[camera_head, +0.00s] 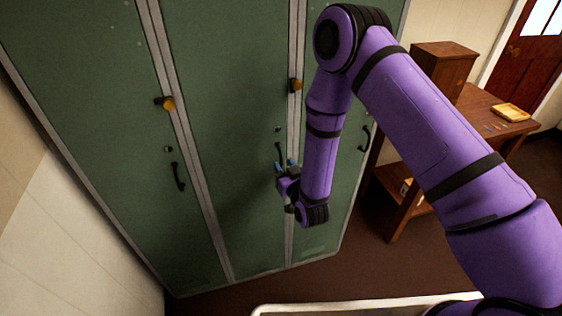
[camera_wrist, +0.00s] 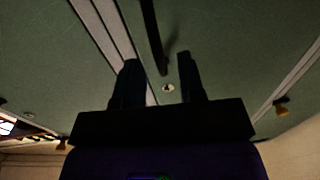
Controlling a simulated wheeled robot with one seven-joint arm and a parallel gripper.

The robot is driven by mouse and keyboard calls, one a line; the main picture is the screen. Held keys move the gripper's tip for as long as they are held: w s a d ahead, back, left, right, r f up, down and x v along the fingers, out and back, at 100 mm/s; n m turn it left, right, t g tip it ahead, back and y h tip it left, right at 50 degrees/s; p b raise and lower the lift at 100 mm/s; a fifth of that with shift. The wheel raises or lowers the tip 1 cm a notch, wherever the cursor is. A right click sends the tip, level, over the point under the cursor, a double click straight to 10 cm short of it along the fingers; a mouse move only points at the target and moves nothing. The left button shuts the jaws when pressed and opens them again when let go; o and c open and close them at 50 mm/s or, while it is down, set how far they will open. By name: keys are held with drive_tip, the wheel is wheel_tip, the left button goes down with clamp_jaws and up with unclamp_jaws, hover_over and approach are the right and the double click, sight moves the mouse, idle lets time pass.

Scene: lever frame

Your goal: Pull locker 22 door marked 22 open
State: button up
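A bank of tall green locker doors fills the left and middle of the head view. No door number is legible, so I cannot tell which one is 22. The middle door (camera_head: 225,110) is closed and has a black bar handle (camera_head: 279,151) near its right edge. My gripper (camera_head: 286,164) is at this handle, partly hiding its lower part. In the wrist view my gripper (camera_wrist: 158,78) has its dark fingers apart. The black handle (camera_wrist: 151,35) reaches toward the gap between them, with a small round lock (camera_wrist: 168,88) behind. I cannot tell whether the fingers touch the handle.
The left door has a black handle (camera_head: 178,177) and a yellow knob (camera_head: 168,103). Another yellow knob (camera_head: 296,85) is above the middle handle. The right door's handle (camera_head: 365,138) is beside my arm. A wooden desk (camera_head: 480,105) stands at right. Floor before the lockers is clear.

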drive_tip(key=shift+x, duration=1.45)
clamp_jaws()
drive_tip(key=shift+s, duration=0.1)
